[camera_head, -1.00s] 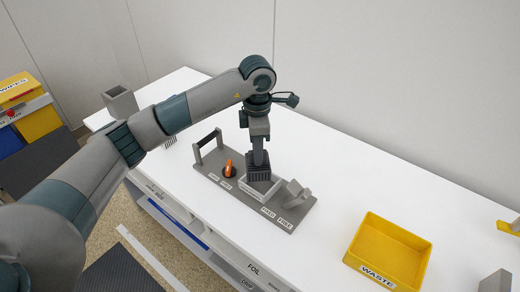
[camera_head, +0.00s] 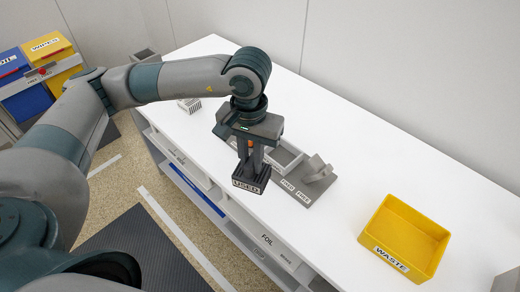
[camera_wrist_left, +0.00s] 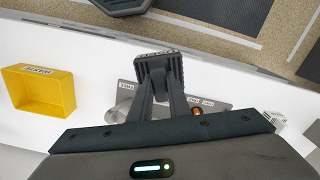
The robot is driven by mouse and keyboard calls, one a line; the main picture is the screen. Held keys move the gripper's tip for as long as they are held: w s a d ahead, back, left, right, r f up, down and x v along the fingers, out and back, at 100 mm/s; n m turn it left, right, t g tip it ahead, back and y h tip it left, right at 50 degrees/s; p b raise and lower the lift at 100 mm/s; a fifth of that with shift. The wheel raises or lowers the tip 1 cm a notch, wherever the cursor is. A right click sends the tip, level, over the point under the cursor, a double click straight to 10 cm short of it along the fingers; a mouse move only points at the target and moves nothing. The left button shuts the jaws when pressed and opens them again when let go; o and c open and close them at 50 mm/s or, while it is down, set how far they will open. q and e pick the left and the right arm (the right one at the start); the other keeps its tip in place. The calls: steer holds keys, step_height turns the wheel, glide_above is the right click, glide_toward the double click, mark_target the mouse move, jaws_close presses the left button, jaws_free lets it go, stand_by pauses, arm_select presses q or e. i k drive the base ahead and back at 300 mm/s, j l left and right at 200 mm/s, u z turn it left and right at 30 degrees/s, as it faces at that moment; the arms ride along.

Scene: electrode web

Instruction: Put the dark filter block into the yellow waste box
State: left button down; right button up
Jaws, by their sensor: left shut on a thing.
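The dark filter block (camera_head: 250,180) has a ribbed body and a label reading USED. My left gripper (camera_head: 252,162) is shut on it and holds it raised near the table's front edge, in front of the grey fixture. In the left wrist view the block (camera_wrist_left: 158,66) sits between the fingertips (camera_wrist_left: 160,88). The yellow waste box (camera_head: 375,243), labelled WASTE, stands open on the table to the right, apart from the block. It also shows at the left of the wrist view (camera_wrist_left: 38,104). Its visible inside looks empty. My right gripper is not in view.
The white tabletop (camera_head: 350,140) is clear between fixture and box. Blue and yellow bins (camera_head: 45,48) stand far left.

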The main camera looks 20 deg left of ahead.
mark_target(399, 242)
steer(key=k+l+z, duration=0.15)
steer(key=l+z, duration=0.2)
steer(key=k+l+z, duration=0.1)
steer(key=l+z, duration=0.3)
steer(key=k+l+z, duration=0.1)
steer(key=l+z, duration=0.25)
